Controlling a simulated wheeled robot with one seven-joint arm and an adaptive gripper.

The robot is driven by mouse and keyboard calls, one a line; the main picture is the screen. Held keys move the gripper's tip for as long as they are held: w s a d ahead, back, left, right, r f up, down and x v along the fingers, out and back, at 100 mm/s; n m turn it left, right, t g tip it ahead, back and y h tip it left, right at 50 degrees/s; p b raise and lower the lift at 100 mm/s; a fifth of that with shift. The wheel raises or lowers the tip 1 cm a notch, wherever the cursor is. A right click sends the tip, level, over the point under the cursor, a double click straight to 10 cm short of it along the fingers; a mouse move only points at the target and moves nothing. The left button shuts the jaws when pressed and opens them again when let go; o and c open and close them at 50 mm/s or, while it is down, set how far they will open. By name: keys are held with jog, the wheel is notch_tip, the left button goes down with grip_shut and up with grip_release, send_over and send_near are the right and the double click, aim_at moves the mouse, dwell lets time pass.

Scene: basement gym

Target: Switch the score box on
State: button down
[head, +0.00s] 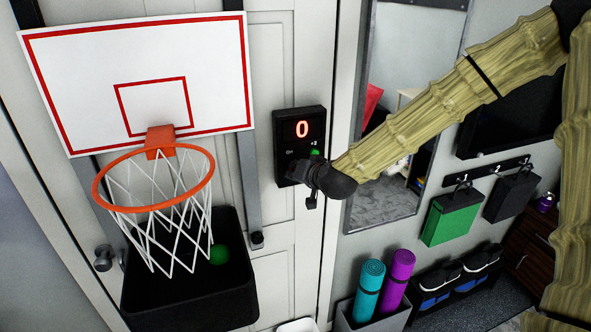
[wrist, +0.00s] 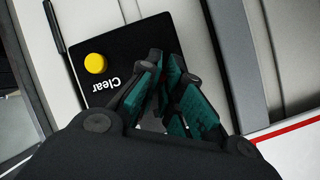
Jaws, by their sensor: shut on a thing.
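The score box (head: 301,125) is a black upright box on the white door, right of the basketball backboard. Its display shows a lit red 0 (head: 302,129). A green button (head: 315,154) sits below the display, beside a small "+" label. My gripper (head: 297,172) is at the lower part of the box. In the wrist view, the box face (wrist: 103,60) shows a yellow button (wrist: 95,63) and the upside-down word "Clear". My gripper's fingers (wrist: 166,62) are close together over the box, to the right of that button. What they hold is hidden between them.
The backboard (head: 80,50) with its orange hoop (head: 97,190) is left of the box. Below hangs a black bin (head: 150,300) with a green ball (head: 219,254). A mirror (head: 385,205), a green bag (head: 450,220) and rolled mats (head: 370,285) are to the right.

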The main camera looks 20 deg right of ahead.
jog(key=shift+f, duration=0.15)
jog(key=c, duration=1.5)
grip_release()
jog(key=shift+s, duration=0.1)
jog(key=shift+v, duration=5.9)
